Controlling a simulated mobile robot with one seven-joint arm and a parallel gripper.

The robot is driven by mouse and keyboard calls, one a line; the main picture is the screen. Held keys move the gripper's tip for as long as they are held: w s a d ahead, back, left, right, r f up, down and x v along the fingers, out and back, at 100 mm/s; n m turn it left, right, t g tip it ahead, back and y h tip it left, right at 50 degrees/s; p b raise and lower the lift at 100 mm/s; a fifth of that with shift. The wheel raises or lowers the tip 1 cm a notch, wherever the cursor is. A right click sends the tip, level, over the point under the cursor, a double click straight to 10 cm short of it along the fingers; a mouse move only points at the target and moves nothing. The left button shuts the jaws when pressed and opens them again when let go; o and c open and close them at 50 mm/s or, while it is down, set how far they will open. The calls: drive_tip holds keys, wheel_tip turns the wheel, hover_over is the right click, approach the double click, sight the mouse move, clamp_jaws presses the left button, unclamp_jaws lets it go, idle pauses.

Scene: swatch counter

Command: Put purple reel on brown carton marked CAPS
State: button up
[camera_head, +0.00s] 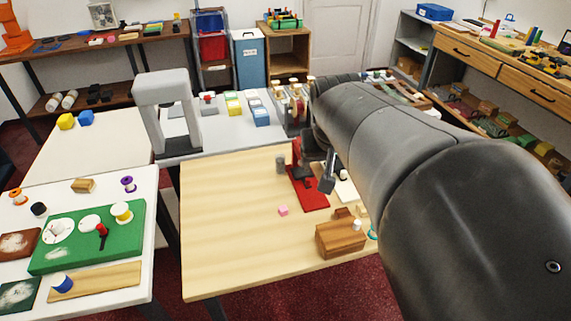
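A small purple reel (128,184) stands on the white table at the left, behind the green board. No marking CAPS is readable in this view. A brown box (340,238) sits near the front right of the light wooden table, with small items on or beside it. A small tan-brown block (83,185) lies on the white table left of the purple reel; I cannot tell which is the carton. My gripper (327,182) is over the wooden table by a red mat, far right of the reel, and partly hidden by my arm. Its opening is unclear.
The green board (75,262) holds white discs, a yellow reel and a red-handled tool. A blue-and-white reel (62,283) stands on a wooden strip. A pink cube (283,210) and red mat (313,200) lie on the wooden table, whose left part is clear. A grey arch (165,90) stands behind.

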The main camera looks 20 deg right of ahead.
drive_tip(key=s+a+f+n+t+y, duration=0.1)
drive_tip(key=s+a+n+y, duration=0.1)
drive_tip(key=s+a, duration=0.6)
drive_tip(key=shift+s+f+n, duration=0.3)
drive_tip(key=shift+s+n, duration=0.1)
drive_tip(key=shift+s, duration=0.85)
